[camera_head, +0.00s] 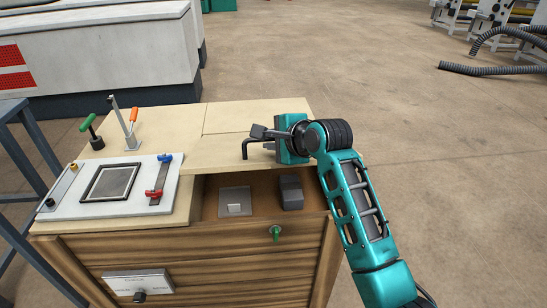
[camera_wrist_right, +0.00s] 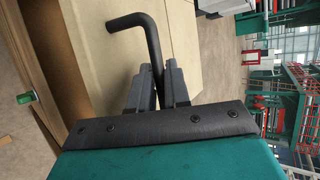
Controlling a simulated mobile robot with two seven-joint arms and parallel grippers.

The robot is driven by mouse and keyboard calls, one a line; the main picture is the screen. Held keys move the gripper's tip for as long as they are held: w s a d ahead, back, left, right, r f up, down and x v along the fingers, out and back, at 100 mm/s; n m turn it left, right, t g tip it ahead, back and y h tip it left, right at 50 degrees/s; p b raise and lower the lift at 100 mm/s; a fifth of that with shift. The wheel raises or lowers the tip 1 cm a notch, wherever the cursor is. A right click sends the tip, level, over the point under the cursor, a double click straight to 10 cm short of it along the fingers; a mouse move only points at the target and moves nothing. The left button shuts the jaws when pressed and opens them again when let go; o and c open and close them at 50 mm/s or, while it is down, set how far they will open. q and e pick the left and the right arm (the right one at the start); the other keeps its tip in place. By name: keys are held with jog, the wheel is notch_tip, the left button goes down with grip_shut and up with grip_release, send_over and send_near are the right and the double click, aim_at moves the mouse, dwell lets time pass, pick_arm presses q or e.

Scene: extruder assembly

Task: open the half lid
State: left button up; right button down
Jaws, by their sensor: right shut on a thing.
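The half lid (camera_head: 225,152) is a pale wooden panel on the right part of the wooden cabinet's top. A black bent handle (camera_head: 247,147) stands at its front part. My right gripper (camera_head: 268,139) is shut on this handle. In the right wrist view, the handle (camera_wrist_right: 151,40) runs between the two fingers of my right gripper (camera_wrist_right: 160,80), and its bent end sticks out beyond them. In front of the lid, a compartment is exposed, with a flat grey part (camera_head: 235,201) and a dark grey block (camera_head: 291,192) inside. My left gripper is out of view.
A white plate (camera_head: 75,200) with a dark frame and red and blue clamps lies on the left of the top. Green- and orange-handled levers (camera_head: 130,130) stand behind it. A green knob (camera_head: 275,232) sticks out of the cabinet front. Floor right of the cabinet is clear.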

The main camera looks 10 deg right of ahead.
jog(key=w+r+g, duration=0.1)
jog(key=w+r, duration=0.3)
jog(key=r, duration=0.2)
jog(key=shift+w, duration=0.25)
jog(key=c, duration=1.2)
grip_release()
jog(key=shift+o, duration=0.2)
jog(key=v, duration=1.3)
jog(key=shift+a, duration=0.1)
